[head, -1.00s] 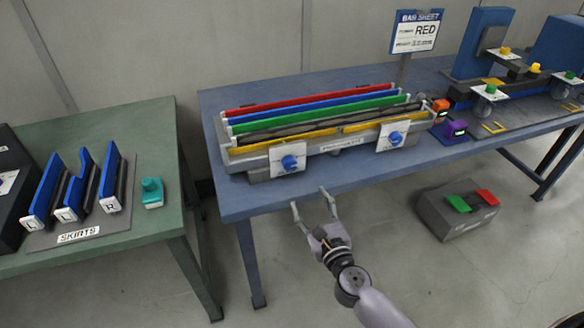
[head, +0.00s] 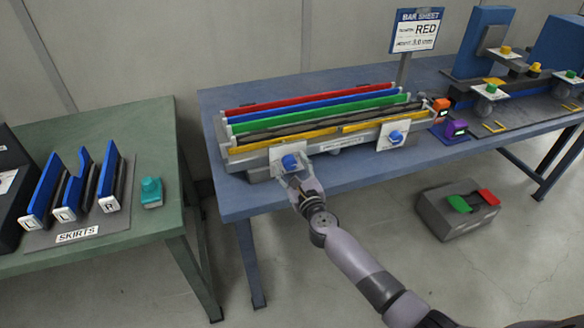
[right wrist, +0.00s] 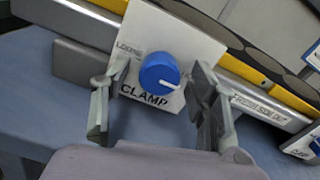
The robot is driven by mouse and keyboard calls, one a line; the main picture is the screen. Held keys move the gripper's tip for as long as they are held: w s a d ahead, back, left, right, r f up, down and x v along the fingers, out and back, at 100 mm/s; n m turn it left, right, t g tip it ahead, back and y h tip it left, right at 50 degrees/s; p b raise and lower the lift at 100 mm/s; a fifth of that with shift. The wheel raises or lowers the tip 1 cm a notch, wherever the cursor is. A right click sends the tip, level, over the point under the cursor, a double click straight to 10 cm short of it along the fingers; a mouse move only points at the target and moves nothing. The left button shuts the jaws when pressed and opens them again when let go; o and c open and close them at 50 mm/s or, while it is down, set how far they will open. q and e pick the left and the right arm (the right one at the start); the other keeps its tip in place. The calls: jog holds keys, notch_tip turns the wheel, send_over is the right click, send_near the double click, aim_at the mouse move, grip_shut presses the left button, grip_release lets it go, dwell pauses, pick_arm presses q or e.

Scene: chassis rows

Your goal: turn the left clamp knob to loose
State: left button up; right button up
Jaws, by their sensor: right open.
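The left clamp knob (head: 290,162) is blue and sits on a white plate at the front of the bar rack. In the right wrist view the knob (right wrist: 159,72) has a white mark pointing to the right and slightly down. The plate (right wrist: 190,45) reads CLAMP below the knob and LOOSE at its upper left. My right gripper (head: 291,178) is open in front of the knob. In the right wrist view its fingers (right wrist: 158,80) stand on either side of the knob, with gaps showing. My left gripper is not in view.
The right clamp knob (head: 396,137) is on the same rack (head: 340,140), which holds red, blue, green and yellow bars. The blue table (head: 350,178) has a clear front strip. A green table (head: 150,228) stands left. A grey box (head: 455,220) is on the floor.

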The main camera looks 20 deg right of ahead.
jog(key=shift+c, duration=0.5)
jog(key=c, duration=1.1)
jog(key=shift+o, duration=0.2)
